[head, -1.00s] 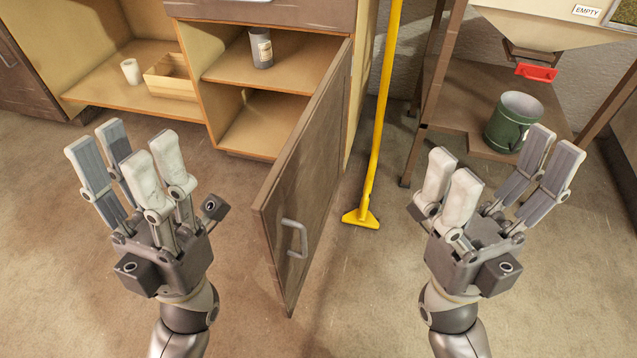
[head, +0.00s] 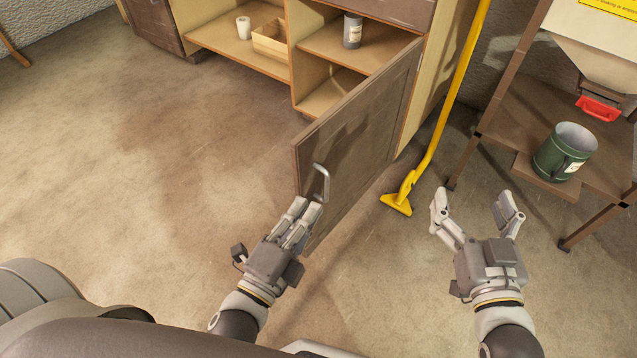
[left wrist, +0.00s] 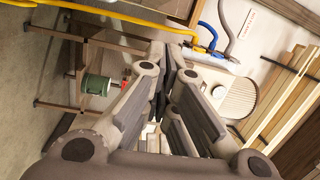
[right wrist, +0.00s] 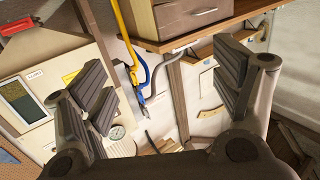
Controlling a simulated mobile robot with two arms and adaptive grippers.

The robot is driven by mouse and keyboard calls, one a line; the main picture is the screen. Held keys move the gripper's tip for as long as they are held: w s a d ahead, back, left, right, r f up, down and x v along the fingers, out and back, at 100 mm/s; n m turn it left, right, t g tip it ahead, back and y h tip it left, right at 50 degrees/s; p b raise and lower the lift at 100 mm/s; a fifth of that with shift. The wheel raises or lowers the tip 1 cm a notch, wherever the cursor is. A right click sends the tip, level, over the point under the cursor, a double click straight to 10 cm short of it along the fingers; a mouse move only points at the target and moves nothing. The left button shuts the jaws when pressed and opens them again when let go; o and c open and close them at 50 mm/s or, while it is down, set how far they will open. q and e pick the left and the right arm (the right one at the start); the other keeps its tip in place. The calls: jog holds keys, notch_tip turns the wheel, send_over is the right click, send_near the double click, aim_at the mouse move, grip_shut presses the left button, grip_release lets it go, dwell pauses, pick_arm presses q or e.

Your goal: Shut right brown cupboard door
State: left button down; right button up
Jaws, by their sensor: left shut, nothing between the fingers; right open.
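The right brown cupboard door (head: 365,130) stands wide open in the head view, swung out from the right side of the cupboard (head: 335,50). Its metal handle (head: 322,183) is on the face turned to the right, near the free edge. My right gripper (head: 472,200) is open and empty, to the right of the door, over the floor. The wrist views do not clearly show the door.
A yellow-handled tool (head: 440,120) leans beside the cupboard, its foot on the floor right of the door. Inside the cupboard are a grey jar (head: 352,30), a white cup (head: 243,27) and a wooden box (head: 270,40). Floor at left is clear.

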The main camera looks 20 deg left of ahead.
pick_arm(q)
jog(key=w+a+f, duration=0.1)
jog(key=w+a, duration=0.1)
jog(key=w, duration=0.8)
jog(key=shift+w+a+f+m+g+y, duration=0.2)
jog(key=shift+a+f+m+g+y, duration=0.1)
jog(key=shift+f+y, duration=0.1)
pick_arm(e)
jog(key=shift+s+d+r, duration=0.1)
jog(key=shift+s+r, duration=0.05)
jog(key=shift+r, duration=0.15)
pick_arm(q)
jog(key=shift+a, duration=0.1)
pick_arm(e)
jog(key=shift+f, duration=0.1)
